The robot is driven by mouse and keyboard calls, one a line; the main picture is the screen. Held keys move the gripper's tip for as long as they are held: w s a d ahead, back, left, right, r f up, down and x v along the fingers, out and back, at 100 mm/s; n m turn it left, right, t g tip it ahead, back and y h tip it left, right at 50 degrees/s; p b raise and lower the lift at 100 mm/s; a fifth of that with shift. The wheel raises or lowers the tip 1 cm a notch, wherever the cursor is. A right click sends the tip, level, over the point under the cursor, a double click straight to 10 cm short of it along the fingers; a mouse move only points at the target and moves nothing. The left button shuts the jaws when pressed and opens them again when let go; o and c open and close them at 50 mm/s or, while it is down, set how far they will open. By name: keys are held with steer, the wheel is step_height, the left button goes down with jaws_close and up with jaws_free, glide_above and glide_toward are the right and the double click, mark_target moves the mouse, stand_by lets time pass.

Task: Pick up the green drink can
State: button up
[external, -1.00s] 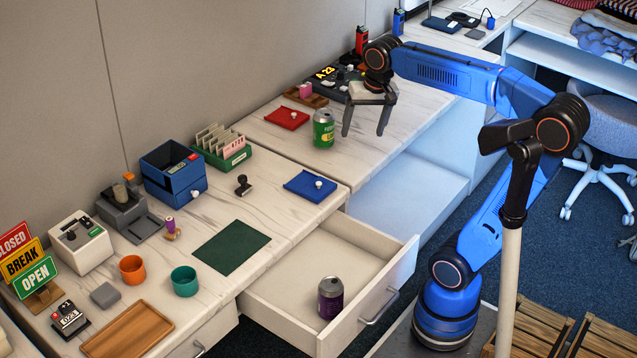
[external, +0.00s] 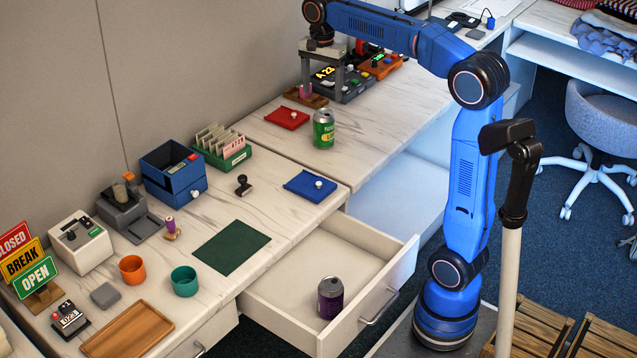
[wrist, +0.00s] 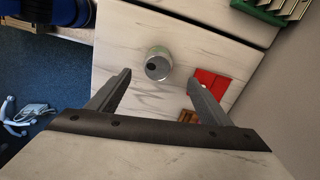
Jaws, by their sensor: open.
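My gripper (external: 321,88) is open and empty, pointing down behind the can, near the number display. In the wrist view my gripper (wrist: 160,80) has its two fingers spread wide, apart from the can. A purple can (external: 330,297) stands in the open drawer.
The drawer (external: 345,252) is open.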

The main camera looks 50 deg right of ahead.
mark_target(322, 113)
step_height(322, 113, down, 10)
steer(key=shift+r, duration=0.1)
steer(key=shift+s+f, duration=0.2)
steer(key=shift+f, duration=2.55)
steer(key=c, duration=1.1)
